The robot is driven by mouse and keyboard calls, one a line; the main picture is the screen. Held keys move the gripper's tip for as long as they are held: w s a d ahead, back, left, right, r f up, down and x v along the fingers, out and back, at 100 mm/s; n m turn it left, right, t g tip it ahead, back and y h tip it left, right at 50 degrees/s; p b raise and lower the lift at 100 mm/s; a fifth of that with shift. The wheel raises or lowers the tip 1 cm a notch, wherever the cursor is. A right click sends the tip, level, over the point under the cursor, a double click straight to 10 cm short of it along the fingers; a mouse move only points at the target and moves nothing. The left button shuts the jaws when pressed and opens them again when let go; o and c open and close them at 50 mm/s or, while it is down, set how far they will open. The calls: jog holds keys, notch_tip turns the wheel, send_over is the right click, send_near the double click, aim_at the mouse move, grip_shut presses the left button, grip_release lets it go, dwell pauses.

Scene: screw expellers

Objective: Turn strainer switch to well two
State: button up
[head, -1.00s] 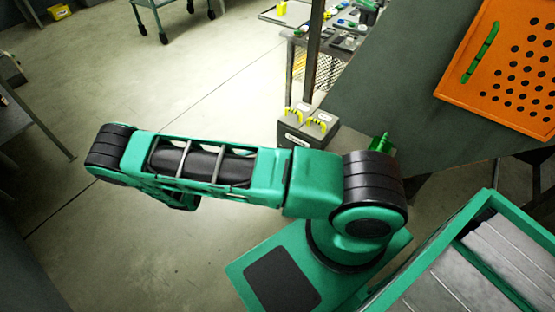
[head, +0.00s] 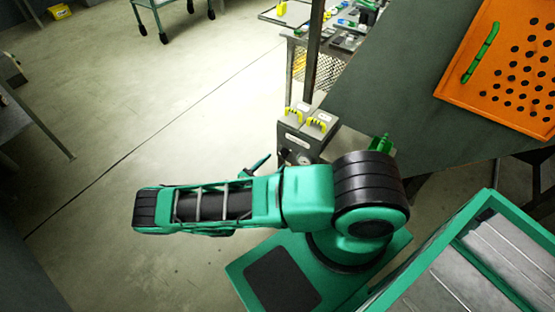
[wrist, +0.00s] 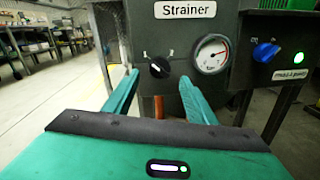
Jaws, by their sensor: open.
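The strainer switch (wrist: 159,67) is a small black knob on the grey panel under the "Strainer" label (wrist: 186,9) in the wrist view. Small marks sit above it on both sides, too small to read. My gripper (wrist: 158,77) is open, its two green fingers pointing at the panel, one on either side of the switch. I cannot tell how far the tips are from it. Nothing is held. In the head view the strainer box (head: 296,140) stands by the grey table, and a green finger (head: 259,165) shows left of it; my arm hides the rest.
A round gauge (wrist: 210,54) sits just right of the switch. Two yellow handles (head: 317,123) stand on the box top. The floor to the left is open.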

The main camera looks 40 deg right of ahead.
aim_at(283, 154)
jog(key=x, duration=0.4)
jog(key=shift+w+d, duration=0.1)
jog(key=shift+d, duration=0.1)
